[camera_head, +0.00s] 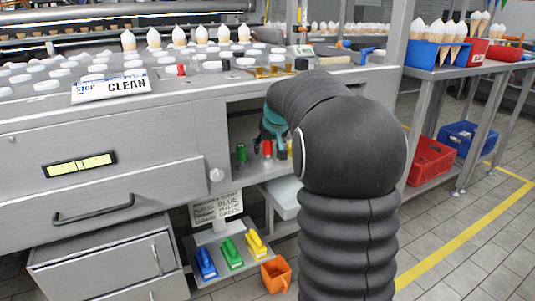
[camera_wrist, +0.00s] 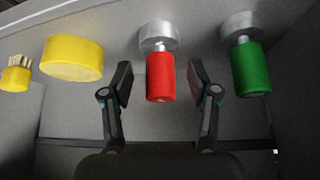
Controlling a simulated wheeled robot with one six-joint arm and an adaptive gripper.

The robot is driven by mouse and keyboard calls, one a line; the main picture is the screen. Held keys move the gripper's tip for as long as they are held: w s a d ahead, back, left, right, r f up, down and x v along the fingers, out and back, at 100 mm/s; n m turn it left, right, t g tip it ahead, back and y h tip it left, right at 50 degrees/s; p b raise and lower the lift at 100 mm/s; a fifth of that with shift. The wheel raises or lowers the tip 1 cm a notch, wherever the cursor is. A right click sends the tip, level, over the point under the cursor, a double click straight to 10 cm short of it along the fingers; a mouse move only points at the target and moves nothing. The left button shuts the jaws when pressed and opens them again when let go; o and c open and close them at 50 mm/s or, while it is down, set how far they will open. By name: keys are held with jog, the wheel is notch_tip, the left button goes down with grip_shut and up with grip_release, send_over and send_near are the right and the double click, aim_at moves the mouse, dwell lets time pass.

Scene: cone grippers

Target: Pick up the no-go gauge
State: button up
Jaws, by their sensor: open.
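The no-go gauge, as I take it from its red colour, has a red cylindrical handle (camera_wrist: 160,77) and a silver metal disc end. It is in the middle of the wrist view and shows in the head view inside the open bay (camera_head: 267,148). A similar green gauge (camera_wrist: 250,68) is to its right in the wrist view, and left of it in the head view (camera_head: 242,153). My gripper (camera_wrist: 160,88) is open, one finger on each side of the red handle, with visible gaps. My arm hides part of the bay in the head view.
A yellow disc-shaped thing (camera_wrist: 72,59) and a yellow brush (camera_wrist: 16,76) are left of the red gauge in the wrist view. The grey counter (camera_head: 130,125) overhangs the bay. Blue (camera_head: 206,262), green (camera_head: 231,253) and yellow (camera_head: 256,245) items stand on a lower shelf.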

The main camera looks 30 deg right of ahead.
jog(key=shift+x, duration=0.9)
grip_shut()
jog(key=shift+r, duration=0.3)
jog(key=s+a+b, duration=0.1)
jog(key=s+a, duration=0.2)
jog(key=s, duration=1.4)
jog(key=shift+s, duration=0.4)
